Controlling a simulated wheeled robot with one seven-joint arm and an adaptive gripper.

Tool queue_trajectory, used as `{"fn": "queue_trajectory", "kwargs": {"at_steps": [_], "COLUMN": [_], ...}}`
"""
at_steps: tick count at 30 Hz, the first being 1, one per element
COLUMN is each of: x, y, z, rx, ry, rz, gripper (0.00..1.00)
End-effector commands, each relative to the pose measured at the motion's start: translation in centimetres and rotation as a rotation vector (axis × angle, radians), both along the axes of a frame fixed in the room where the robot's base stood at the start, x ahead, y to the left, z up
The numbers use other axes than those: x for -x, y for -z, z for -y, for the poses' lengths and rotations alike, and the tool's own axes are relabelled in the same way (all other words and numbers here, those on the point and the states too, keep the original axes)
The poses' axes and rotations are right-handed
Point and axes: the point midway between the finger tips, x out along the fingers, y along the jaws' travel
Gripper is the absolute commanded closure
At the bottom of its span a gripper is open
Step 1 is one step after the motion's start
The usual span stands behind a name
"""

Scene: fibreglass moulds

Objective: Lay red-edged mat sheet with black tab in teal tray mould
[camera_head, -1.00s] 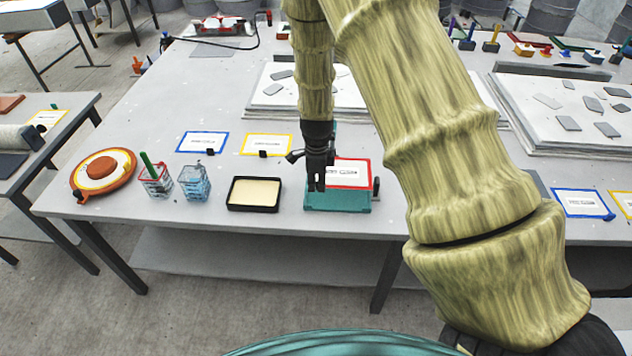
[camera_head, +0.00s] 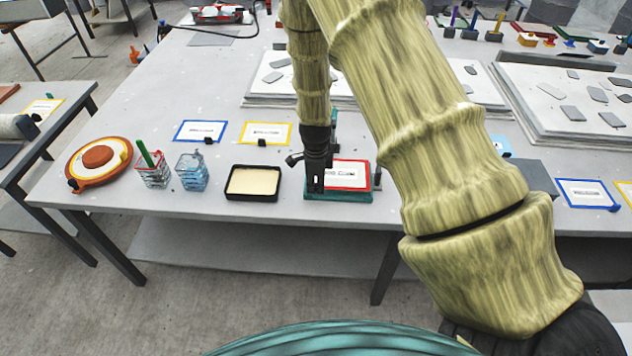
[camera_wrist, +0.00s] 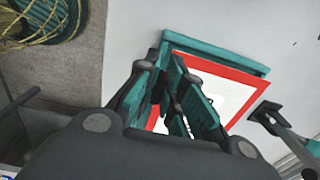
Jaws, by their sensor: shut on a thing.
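The red-edged mat sheet (camera_head: 347,174) has a white printed middle and lies at or just over the teal tray mould (camera_head: 345,197), covering much of it. My gripper (camera_head: 316,188) is shut at the sheet's left side in the head view. In the wrist view my gripper (camera_wrist: 188,112) has its teal-faced fingers over the sheet (camera_wrist: 222,72), and a teal wall of the mould (camera_wrist: 216,48) shows past the sheet's edge. The black tab cannot be made out; the fingers hide that part. I cannot tell whether the sheet touches the mould floor.
A black tray with cream filling (camera_head: 253,182) stands left of the mould. Blue-edged (camera_head: 200,131) and yellow-edged sheets (camera_head: 265,133) lie behind. A dark upright piece (camera_head: 377,177) stands at the mould's right end.

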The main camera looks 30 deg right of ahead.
Motion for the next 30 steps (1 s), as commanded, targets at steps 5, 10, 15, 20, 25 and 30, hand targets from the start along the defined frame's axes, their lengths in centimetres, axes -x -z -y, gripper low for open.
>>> {"fn": "queue_trajectory", "kwargs": {"at_steps": [5,10,15,20,25,30], "x": [0.01,0.02,0.03,0.04,0.05,0.04], "y": [0.87,0.93,0.92,1.05,1.29,1.31], "z": [0.01,0.00,0.00,-0.02,-0.04,-0.04], "rx": [0.000,0.000,-0.001,-0.001,0.000,-0.001], "ry": [0.001,0.000,0.000,0.000,0.000,0.000], "rz": [0.000,0.000,-0.001,-0.001,-0.001,-0.001], "gripper": [1.00,1.00,1.00,1.00,1.00,1.00]}}
